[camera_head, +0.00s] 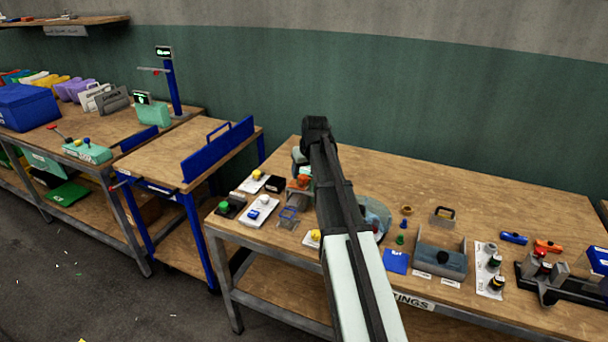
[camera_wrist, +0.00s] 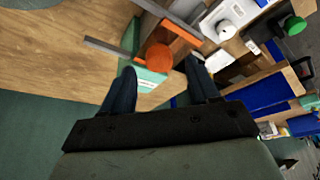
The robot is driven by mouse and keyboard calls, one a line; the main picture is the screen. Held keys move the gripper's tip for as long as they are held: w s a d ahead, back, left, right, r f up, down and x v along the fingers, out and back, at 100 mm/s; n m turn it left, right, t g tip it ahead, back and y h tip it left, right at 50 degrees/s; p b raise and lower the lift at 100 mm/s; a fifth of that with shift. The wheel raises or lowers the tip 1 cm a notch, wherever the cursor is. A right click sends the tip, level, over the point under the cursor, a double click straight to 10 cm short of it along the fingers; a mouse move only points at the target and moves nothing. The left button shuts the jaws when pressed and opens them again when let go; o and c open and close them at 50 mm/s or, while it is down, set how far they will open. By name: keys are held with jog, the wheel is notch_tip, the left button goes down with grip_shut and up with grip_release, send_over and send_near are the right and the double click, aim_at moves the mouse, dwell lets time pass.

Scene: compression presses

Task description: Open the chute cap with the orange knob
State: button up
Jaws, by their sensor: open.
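The orange knob (camera_wrist: 159,57) is round and shows in the wrist view between and just beyond my fingertips. It sits by an orange flap-like part (camera_wrist: 180,29) on a pale green body (camera_wrist: 150,78) with a white label. My gripper (camera_wrist: 163,82) is open, with one dark finger on each side of the knob's line. I cannot tell whether either finger touches it. In the head view the orange part (camera_head: 304,180) shows just left of my arm, which hides some of the station. My fingers are hidden there.
A white plate with a yellow button (camera_head: 257,175) and a white plate with a blue button (camera_head: 261,209) lie left of the station. A grey bin (camera_head: 440,259) and small fittings stand to the right. Bare tabletop (camera_head: 480,200) lies behind them. A blue-railed table (camera_head: 220,150) stands left.

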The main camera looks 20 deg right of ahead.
jog(key=shift+x, duration=1.15)
jog(key=shift+c, duration=0.3)
grip_shut()
